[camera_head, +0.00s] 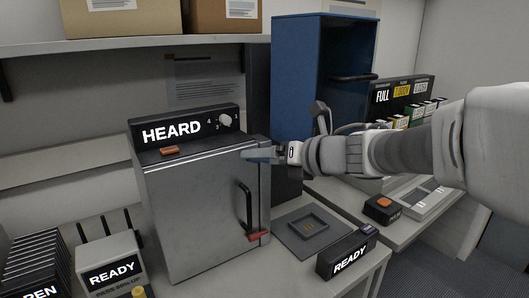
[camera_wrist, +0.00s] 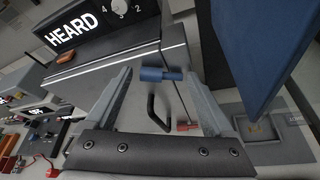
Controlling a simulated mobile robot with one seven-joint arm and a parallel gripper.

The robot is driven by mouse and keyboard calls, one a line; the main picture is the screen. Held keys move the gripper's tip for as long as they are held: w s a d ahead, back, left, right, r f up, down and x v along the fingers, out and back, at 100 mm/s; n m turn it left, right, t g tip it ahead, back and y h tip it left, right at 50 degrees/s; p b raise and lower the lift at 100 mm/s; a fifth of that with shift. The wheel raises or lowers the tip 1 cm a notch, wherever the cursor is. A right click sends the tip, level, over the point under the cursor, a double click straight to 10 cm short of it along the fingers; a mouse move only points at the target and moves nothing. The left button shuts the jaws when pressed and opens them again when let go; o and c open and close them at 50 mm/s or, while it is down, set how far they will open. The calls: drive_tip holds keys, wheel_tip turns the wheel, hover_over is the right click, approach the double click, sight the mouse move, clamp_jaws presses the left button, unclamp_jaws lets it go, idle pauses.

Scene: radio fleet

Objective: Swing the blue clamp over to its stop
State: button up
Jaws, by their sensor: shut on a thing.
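The blue clamp (camera_wrist: 160,74) shows in the wrist view at the top front edge of the grey metal box marked HEARD (camera_head: 200,205). In the head view it is a small blue piece (camera_head: 258,154) at the box's upper right corner, partly covered by my gripper. My gripper (camera_head: 268,153) reaches in from the right. In the wrist view its two fingers (camera_wrist: 160,80) stand either side of the blue clamp, and it is shut on it. The clamp's stop cannot be made out.
A black door handle (camera_head: 245,207) and a red clamp (camera_head: 258,236) are lower on the box's front. An orange piece (camera_head: 169,150) lies on its top. A square tray (camera_head: 314,228) and a READY block (camera_head: 348,255) are at right. A tall blue cabinet (camera_head: 300,80) stands behind.

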drive_tip(key=d+m+y, duration=0.1)
drive_tip(key=m, duration=0.2)
drive_tip(key=w+d+m+y, duration=0.1)
drive_tip(key=m+y, duration=0.1)
drive_tip(key=m, duration=0.1)
drive_tip(key=w+d+m+y+p, duration=0.1)
drive_tip(key=m+y, duration=0.1)
drive_tip(key=m, duration=0.2)
drive_tip(key=shift+r, duration=0.25)
idle(0.7)
drive_tip(key=o, duration=1.1)
drive_tip(key=p+v, duration=0.1)
drive_tip(key=v, duration=1.6)
drive_tip(key=shift+s+d+f, duration=0.1)
drive_tip(key=shift+d+f, duration=0.05)
drive_tip(key=shift+d, duration=0.05)
